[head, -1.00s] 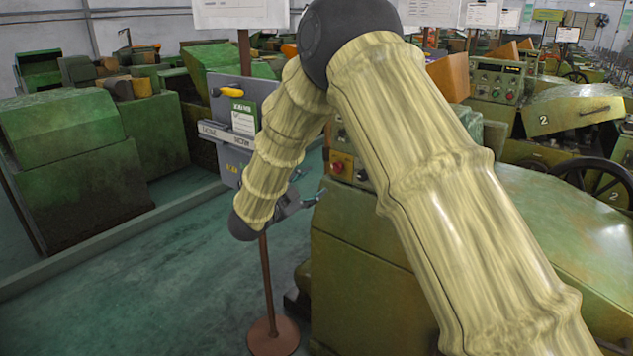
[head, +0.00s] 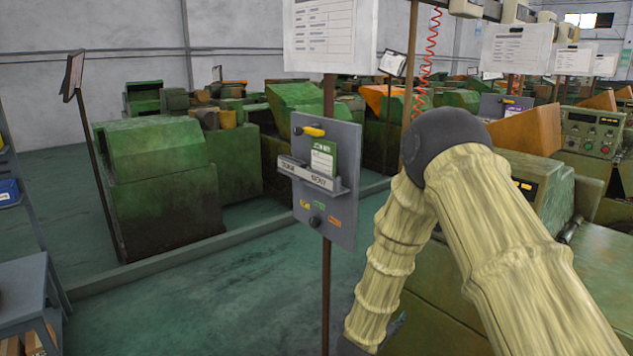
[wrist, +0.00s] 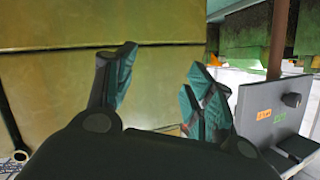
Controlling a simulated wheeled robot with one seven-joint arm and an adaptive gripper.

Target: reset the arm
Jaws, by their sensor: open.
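My arm, in a tan ribbed cover with dark joints, rises at the right of the head view and bends down at a dark elbow. My gripper (wrist: 158,92) shows in the wrist view with its two teal-tipped fingers spread apart and nothing between them. In the head view the gripper is mostly hidden at the lower edge behind the arm. A green machine side (wrist: 60,90) fills the left and middle behind the fingers in the wrist view. A grey panel (wrist: 270,112) on a brown post stands to the right of the fingers.
In the head view the grey panel (head: 340,208) with a card and small knobs stands on its post left of my arm. Green machines (head: 158,190) stand behind a low floor kerb. A grey shelf (head: 28,290) is at the left edge. Open floor (head: 220,290) lies between.

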